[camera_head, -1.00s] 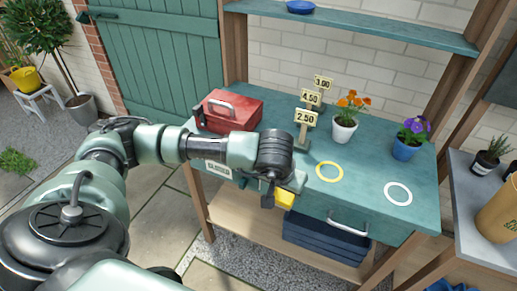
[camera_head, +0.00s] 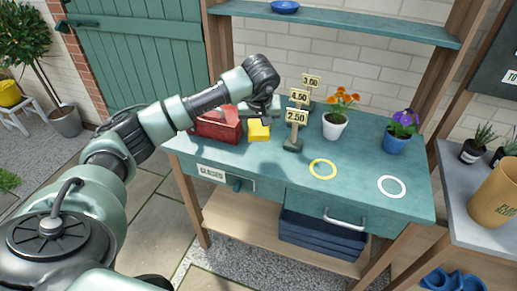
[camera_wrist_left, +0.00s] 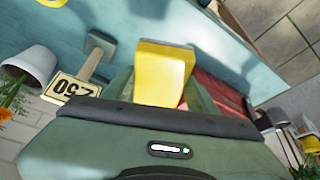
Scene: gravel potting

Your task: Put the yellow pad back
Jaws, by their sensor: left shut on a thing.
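The yellow pad (camera_head: 259,132) is a small block held by my left gripper (camera_head: 262,119), over the back left of the green potting bench (camera_head: 270,171). It is between the red box (camera_head: 213,126) and the price signs. The left wrist view shows the pad (camera_wrist_left: 163,75) between the green fingers, with the red box close on its right. I cannot tell whether the pad touches the bench top. My right gripper is not in view.
Price signs (camera_head: 296,117) stand just right of the pad. A white pot (camera_head: 334,126) of orange flowers and a blue pot (camera_head: 396,144) of purple flowers stand further right. A yellow ring (camera_head: 323,169) and a white ring (camera_head: 391,187) mark the clear front.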

